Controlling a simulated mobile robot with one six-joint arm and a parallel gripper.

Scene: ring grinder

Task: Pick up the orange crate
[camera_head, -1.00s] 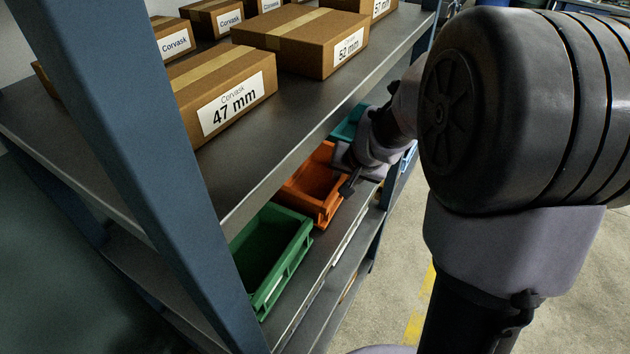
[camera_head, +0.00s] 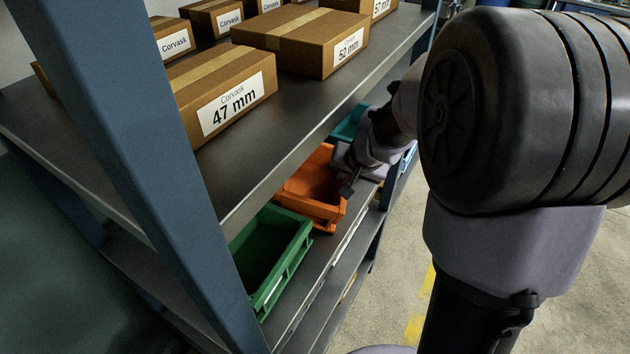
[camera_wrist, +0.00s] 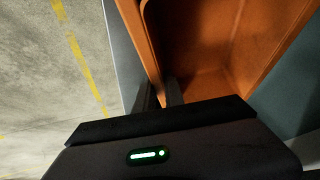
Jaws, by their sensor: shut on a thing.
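The orange crate (camera_head: 318,192) sits on the middle shelf, between a green crate and a teal crate, partly hidden by my arm. It also fills the upper right of the wrist view (camera_wrist: 210,65), where its inside looks empty. My gripper (camera_head: 350,184) is at the crate's right side and shut on its wall. In the wrist view my gripper (camera_wrist: 168,95) has a dark finger against the crate's near wall. Whether the crate's base touches the shelf is hard to tell.
The green crate (camera_head: 270,252) stands close on the near side, and the teal crate (camera_head: 350,124) beyond. The upper shelf (camera_head: 240,172) with several cardboard boxes (camera_head: 222,96) hangs above. A blue upright (camera_head: 140,150) stands at left. Open floor (camera_head: 400,265) lies right of the rack.

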